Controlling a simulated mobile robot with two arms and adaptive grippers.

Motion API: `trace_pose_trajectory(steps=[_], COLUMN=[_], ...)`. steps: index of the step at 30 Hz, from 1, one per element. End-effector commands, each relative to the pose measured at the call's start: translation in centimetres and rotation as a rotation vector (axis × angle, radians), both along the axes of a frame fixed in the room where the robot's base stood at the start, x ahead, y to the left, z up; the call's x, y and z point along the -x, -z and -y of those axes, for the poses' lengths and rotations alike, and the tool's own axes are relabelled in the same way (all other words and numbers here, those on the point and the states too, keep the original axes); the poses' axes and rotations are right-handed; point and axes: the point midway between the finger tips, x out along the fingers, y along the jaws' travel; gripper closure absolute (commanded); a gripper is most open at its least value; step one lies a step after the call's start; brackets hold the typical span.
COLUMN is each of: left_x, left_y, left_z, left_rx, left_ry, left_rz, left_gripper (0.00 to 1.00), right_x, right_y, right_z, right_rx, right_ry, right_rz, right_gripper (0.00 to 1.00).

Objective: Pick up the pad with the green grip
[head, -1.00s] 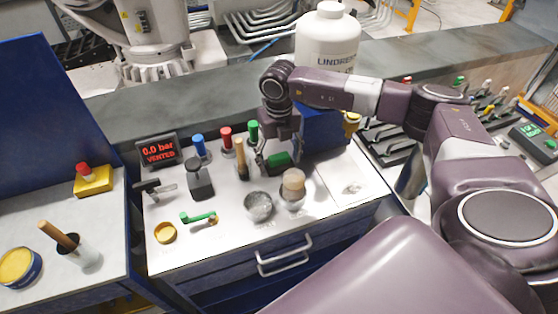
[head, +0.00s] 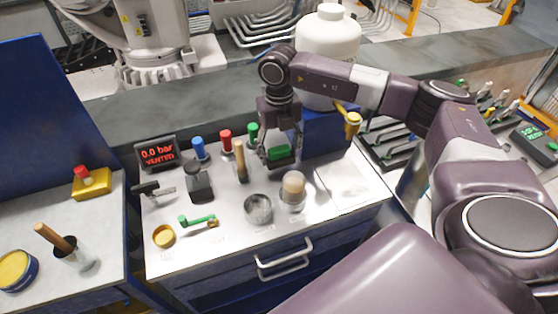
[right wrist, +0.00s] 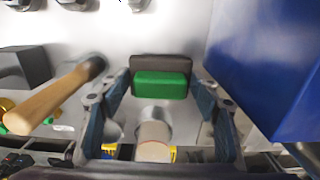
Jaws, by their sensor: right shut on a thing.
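The pad with the green grip (head: 279,152) is a dark block with a green bar on it. It is held between the fingertips of my right gripper (head: 277,157), above the back part of the white worktop (head: 230,232). In the right wrist view the green grip (right wrist: 161,86) lies between the two fingers, with the dark pad (right wrist: 160,62) beyond it. My left gripper does not show in either view.
A wooden-handled tool (head: 240,160) stands close left of the pad. A blue box (head: 327,133) is close to the right. A gauge display (head: 158,152) reads VENTED.

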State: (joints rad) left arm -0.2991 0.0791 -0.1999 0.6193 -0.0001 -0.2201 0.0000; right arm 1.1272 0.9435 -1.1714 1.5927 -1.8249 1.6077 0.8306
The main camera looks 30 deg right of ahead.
Motion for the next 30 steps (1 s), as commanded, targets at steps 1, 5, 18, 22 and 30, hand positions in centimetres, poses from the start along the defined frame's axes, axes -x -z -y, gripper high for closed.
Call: trace_pose_trajectory(steps=[1, 5, 18, 22, 30], left_x=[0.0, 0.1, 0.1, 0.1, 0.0], left_y=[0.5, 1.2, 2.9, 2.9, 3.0], left_z=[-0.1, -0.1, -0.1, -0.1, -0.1], left_rx=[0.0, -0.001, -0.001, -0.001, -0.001], left_ry=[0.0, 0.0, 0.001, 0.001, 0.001], left_rz=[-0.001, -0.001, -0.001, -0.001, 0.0], left_gripper=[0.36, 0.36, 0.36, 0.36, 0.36], right_x=[-0.2, -0.2, -0.1, -0.1, 0.0], right_y=[-1.0, -4.0, -13.6, -15.2, -16.2], right_z=[0.0, 0.0, -0.1, 0.0, 0.0], right_rx=[-0.001, -0.001, -0.001, -0.001, 0.0], right_ry=[0.0, -0.001, -0.001, 0.0, -0.001], right_rz=[0.008, 0.008, 0.004, 0.002, 0.0], right_gripper=[0.7, 0.7, 0.7, 0.7, 0.7])
